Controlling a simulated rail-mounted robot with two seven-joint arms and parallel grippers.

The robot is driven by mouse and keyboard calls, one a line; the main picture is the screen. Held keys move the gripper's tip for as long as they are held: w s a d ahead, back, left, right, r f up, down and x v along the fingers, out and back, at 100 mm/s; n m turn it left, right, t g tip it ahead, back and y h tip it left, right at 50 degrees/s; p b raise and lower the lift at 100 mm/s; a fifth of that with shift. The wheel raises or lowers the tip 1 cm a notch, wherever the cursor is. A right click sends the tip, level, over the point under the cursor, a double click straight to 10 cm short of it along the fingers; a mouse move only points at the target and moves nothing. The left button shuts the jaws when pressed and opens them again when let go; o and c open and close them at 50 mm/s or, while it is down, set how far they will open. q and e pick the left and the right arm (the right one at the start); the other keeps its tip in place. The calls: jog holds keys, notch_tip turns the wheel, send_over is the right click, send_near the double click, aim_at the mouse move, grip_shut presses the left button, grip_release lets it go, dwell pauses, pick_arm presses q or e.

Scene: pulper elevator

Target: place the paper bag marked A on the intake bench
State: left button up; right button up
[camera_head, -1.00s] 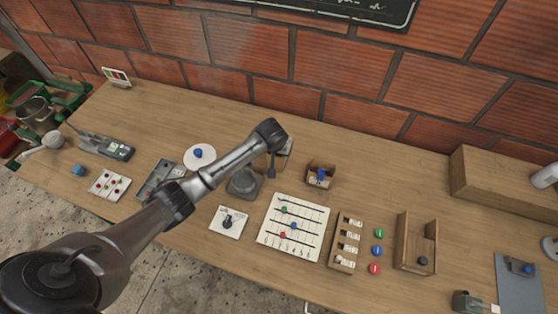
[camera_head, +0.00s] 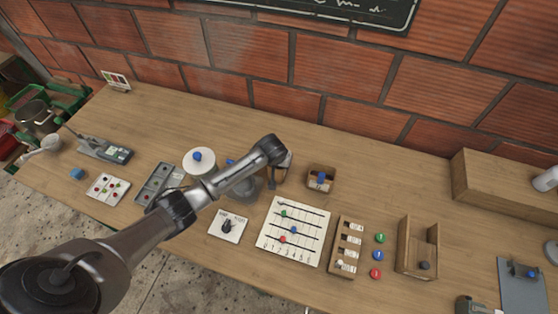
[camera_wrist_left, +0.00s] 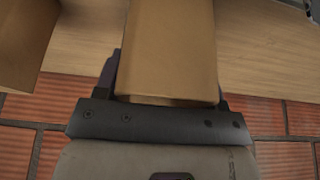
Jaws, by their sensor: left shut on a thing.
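My left arm's wrist (camera_head: 268,150) is over the middle of the bench (camera_head: 360,165) in the head view. In the left wrist view my left gripper (camera_wrist_left: 168,88) is shut on a tan, box-shaped paper bag (camera_wrist_left: 172,45), with one dark finger on each side. No letter shows on the bag's visible face, so I cannot confirm the A. Whether the bag touches the bench cannot be told. My right gripper is not in view.
A small wooden box with a blue piece (camera_head: 320,178) stands right of the wrist. A slider board (camera_head: 295,232), a slotted wooden rack (camera_head: 346,245) and a wooden tray (camera_head: 417,245) lie nearer. A brown block (camera_wrist_left: 25,40) is left of the bag.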

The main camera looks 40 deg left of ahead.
pick_arm(q)
jog(key=o, duration=1)
